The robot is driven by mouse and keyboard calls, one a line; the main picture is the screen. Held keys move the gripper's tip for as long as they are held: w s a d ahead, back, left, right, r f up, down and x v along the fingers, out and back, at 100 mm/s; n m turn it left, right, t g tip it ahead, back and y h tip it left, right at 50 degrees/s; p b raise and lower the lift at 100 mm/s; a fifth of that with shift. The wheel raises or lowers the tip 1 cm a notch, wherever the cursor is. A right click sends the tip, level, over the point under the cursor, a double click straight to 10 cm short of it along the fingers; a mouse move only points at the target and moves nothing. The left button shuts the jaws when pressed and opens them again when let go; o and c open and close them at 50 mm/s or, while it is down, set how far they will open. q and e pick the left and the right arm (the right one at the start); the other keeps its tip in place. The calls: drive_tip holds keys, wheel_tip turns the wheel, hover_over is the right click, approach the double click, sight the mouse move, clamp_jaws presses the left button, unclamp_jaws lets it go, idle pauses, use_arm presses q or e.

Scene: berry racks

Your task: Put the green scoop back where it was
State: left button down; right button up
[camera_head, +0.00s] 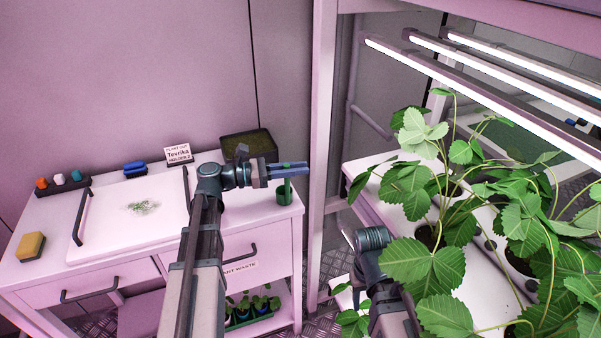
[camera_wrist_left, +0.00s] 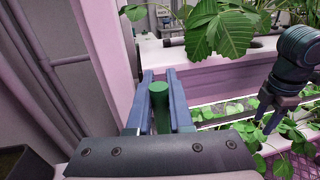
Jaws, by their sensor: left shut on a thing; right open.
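My left gripper (camera_head: 288,170) is shut on the green scoop, over the right edge of the white bench (camera_head: 205,215). The scoop's upper end shows between the blue fingers, and a green cylindrical part (camera_head: 284,193) shows below them. I cannot tell whether this lower part is the scoop itself or a holder around it. In the left wrist view, the green scoop (camera_wrist_left: 158,88) stands between the fingertips. My right gripper (camera_wrist_left: 272,118) is open at the right of the left wrist view, low near small plants. In the head view its fingers are mostly hidden.
On the bench are a dark planter (camera_head: 247,146), a sign (camera_head: 178,155), a blue item (camera_head: 134,168), a yellow sponge (camera_head: 31,246), a rack with coloured knobs (camera_head: 60,182) and a white board (camera_head: 132,212) with green bits. Leafy plants (camera_head: 440,265) crowd the right shelf. A pink post (camera_head: 322,160) stands between.

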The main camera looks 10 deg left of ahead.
use_arm(q)
drive_tip(key=shift+s+r, duration=0.1)
drive_tip(key=shift+f, duration=0.3)
drive_tip(key=c, duration=0.8)
unclamp_jaws()
drive_tip(key=shift+r, duration=0.15)
drive_tip(key=v, duration=1.2)
drive_tip(key=shift+r, duration=0.15)
